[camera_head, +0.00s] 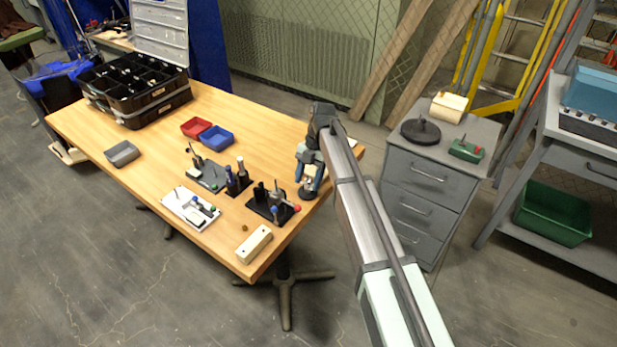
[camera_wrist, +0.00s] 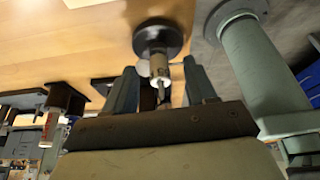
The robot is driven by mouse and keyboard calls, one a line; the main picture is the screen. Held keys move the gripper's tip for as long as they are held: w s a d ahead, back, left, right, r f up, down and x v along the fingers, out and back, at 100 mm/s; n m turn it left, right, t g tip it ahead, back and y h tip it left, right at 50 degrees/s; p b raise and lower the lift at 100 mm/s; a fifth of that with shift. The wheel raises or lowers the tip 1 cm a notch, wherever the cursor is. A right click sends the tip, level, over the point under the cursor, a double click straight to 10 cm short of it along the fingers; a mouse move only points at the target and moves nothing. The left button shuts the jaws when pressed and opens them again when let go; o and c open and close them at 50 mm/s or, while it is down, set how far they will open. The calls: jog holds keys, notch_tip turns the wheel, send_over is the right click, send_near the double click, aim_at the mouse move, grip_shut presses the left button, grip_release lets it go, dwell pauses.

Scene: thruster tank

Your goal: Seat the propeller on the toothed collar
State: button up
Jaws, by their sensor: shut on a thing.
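My gripper (camera_head: 309,178) points down at the right edge of the wooden table, over a round black base (camera_head: 307,193). In the wrist view, this base (camera_wrist: 157,38) carries a pale grey post (camera_wrist: 159,66) with a white ring and a thin shaft at its near end. My gripper (camera_wrist: 160,72) has its blue-grey fingers on either side of the post's near end. A dark brown piece (camera_wrist: 148,99) shows between the fingers; I take it as part of the propeller, but most of it is hidden. Collar teeth and any contact cannot be made out.
Close left are a black stand (camera_head: 270,207) with upright parts, a grey plate (camera_head: 212,178) and a white tray (camera_head: 181,205). A cream block (camera_head: 254,244) lies at the front corner. Red (camera_head: 195,127) and blue (camera_head: 216,138) bins sit behind. A grey drawer cabinet (camera_head: 432,176) stands right.

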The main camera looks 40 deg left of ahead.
jog(key=shift+f, duration=0.3)
dwell(0.5)
jog(key=o, duration=1.1)
jog(key=v, duration=1.3)
jog(key=shift+r, duration=0.35)
jog(key=shift+w, duration=0.1)
